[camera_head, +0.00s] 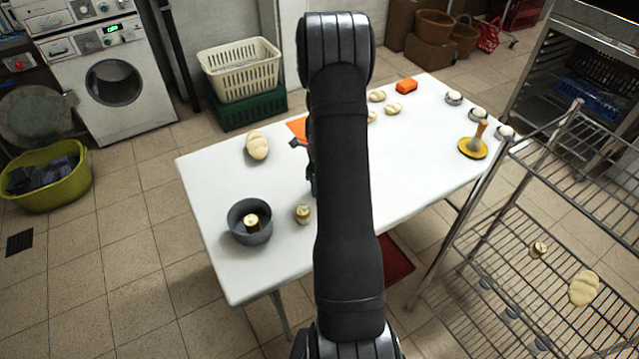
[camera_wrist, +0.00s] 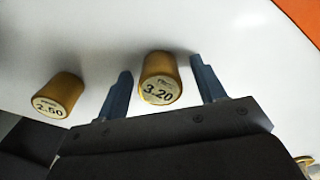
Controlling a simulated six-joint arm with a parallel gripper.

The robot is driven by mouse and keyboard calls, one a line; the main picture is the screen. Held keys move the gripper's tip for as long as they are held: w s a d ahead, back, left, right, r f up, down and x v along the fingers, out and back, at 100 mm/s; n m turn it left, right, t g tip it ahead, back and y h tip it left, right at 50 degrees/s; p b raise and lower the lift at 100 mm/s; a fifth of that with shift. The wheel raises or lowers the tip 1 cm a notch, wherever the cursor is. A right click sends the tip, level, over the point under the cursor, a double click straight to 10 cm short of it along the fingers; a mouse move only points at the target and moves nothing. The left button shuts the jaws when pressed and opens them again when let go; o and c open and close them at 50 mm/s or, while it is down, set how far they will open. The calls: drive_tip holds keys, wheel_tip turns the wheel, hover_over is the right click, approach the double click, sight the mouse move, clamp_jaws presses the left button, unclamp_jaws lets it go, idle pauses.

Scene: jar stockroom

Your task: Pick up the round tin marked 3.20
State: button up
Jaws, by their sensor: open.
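The round tin marked 3.20 (camera_wrist: 158,68) is gold with a pale labelled end and stands on the white table in the wrist view. My gripper (camera_wrist: 160,67) is open, one blue finger on each side of this tin, with a visible gap on both sides. Another gold tin marked 2.50 (camera_wrist: 62,92) stands to the left, outside the fingers. In the head view my arm covers most of the gripper, and I cannot make out the 3.20 tin. A small tin (camera_head: 303,213) shows just left of my arm there, its label unreadable.
A dark pot (camera_head: 240,234) with a small tin (camera_head: 251,221) inside stands at the table's (camera_head: 215,187) near left. A wire rack (camera_head: 512,285) flanks the table.

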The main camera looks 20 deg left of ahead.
drive_tip(key=c, duration=1.1)
drive_tip(key=shift+o, duration=0.2)
drive_tip(key=shift+r, duration=0.15)
